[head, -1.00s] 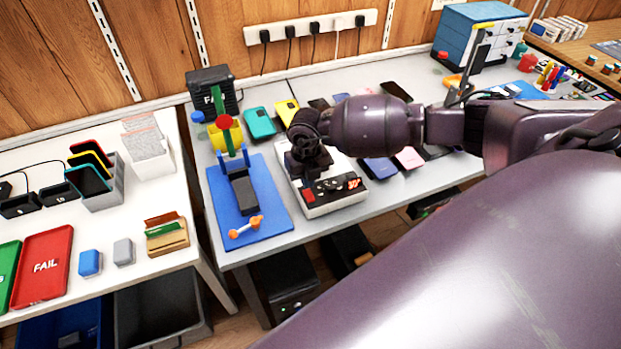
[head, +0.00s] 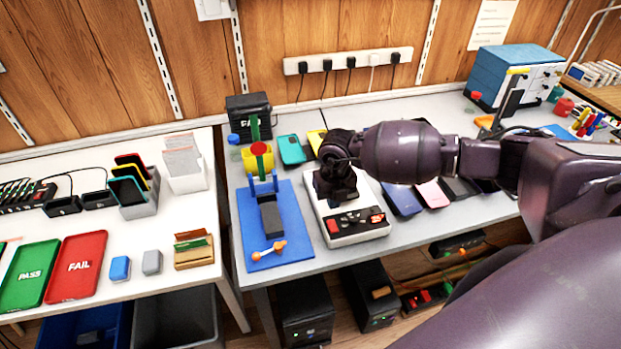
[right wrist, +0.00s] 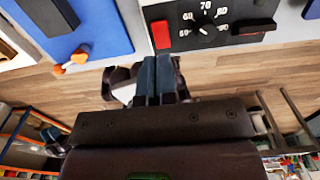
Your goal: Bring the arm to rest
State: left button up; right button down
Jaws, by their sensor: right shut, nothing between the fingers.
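My right arm reaches in from the right in the head view. Its dark right gripper (head: 336,184) is over the white device (head: 352,228) with a red button, a dial and a dark switch. In the right wrist view the two fingers of the right gripper (right wrist: 157,68) are together with nothing between them. The device's front (right wrist: 208,22) shows at the top of that view, apart from the fingertips. Whether the gripper touches the device's top is hidden.
A blue mat (head: 290,242) with a stand and an orange-and-white tool lies left of the device. Phones, including a teal one (head: 291,150), lie behind and right. A white table at left holds the green PASS tray (head: 28,276) and red FAIL tray (head: 77,266). Bins stand below.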

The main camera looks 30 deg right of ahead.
jog(key=shift+a, duration=0.1)
jog(key=w+a+r+m+t+y, duration=0.25)
jog(key=a+r+t+y, duration=0.25)
jog(key=a+r+y, duration=0.4)
jog(key=w+a+r+m+t+y, duration=0.25)
jog(key=a+r+t+y, duration=0.4)
jog(key=a, duration=0.35)
jog(key=s+d+f+m+t+h, duration=0.2)
jog(key=s+d+f+m+h, duration=0.25)
jog(key=m, duration=0.55)
jog(key=s+d+f+m+t+h, duration=0.2)
jog(key=d+f+m+h, duration=0.25)
jog(key=m+h, duration=0.4)
jog(key=s+d+f+m+g+h, duration=0.1)
jog(key=s+d+f+m+g, duration=0.1)
jog(key=s+f+m, duration=0.2)
jog(key=s+d+f+m+g+h, duration=0.1)
jog(key=s+f+m, duration=0.4)
jog(key=s+f, duration=0.5)
jog(key=s+d+g, duration=0.1)
jog(key=s+d, duration=0.1)
jog(key=s, duration=0.2)
jog(key=shift+s+d+f+h, duration=0.15)
jog(key=shift+d+f+h, duration=0.1)
jog(key=shift+d+h, duration=0.1)
